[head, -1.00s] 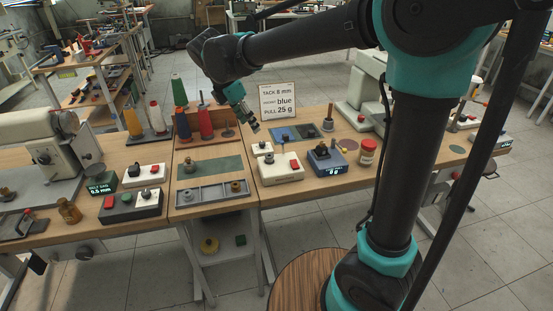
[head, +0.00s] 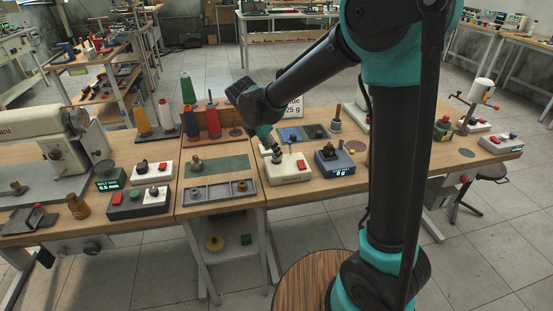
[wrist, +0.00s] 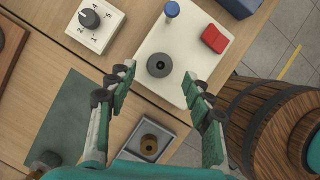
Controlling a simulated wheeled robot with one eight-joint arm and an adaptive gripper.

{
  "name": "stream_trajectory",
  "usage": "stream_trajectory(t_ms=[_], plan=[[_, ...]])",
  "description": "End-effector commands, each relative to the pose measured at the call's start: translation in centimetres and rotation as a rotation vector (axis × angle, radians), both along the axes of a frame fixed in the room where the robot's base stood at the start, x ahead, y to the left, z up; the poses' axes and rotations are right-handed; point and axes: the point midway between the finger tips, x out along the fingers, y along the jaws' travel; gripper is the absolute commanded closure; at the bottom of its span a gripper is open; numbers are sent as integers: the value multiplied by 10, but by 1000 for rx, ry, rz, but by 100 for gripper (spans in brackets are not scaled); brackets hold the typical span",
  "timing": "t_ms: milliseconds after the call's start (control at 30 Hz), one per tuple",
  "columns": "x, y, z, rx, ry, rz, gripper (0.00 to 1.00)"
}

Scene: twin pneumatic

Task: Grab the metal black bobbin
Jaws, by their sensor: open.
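A dark, round piece with a centre hole, which looks like the black bobbin (wrist: 159,63), sits on the white box (wrist: 187,45) with a red button and a blue-topped pin. In the head view the white box (head: 290,177) stands at the table's front, and the dark piece (head: 277,157) shows on it. My gripper (wrist: 157,82) is open and empty above the box, its fingers on either side of the dark piece in the picture, with no contact visible. In the head view my gripper (head: 268,142) is partly hidden by its own wrist.
A brown bobbin (wrist: 149,141) lies in the grey tray (head: 217,193) left of the box. A white dial box (wrist: 95,24) stands close by. A dark blue box (head: 333,162) is to the right. Thread cones (head: 189,93) stand behind.

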Motion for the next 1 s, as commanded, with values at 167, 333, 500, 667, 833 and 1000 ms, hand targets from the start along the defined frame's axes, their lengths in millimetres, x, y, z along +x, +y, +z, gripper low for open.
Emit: stream_trajectory(t_ms=[167, 333, 500, 667, 833, 1000], plan=[[7, -7, -21, 0, 0, 0, 49], [8, -9, -27, 0, 0, 0, 49], [8, -9, -26, 0, 0, 1, 51], [7, -9, -26, 0, 0, 1, 71], [7, -9, -26, 0, 0, 1, 92], [7, -9, -26, 0, 0, 1, 93]])
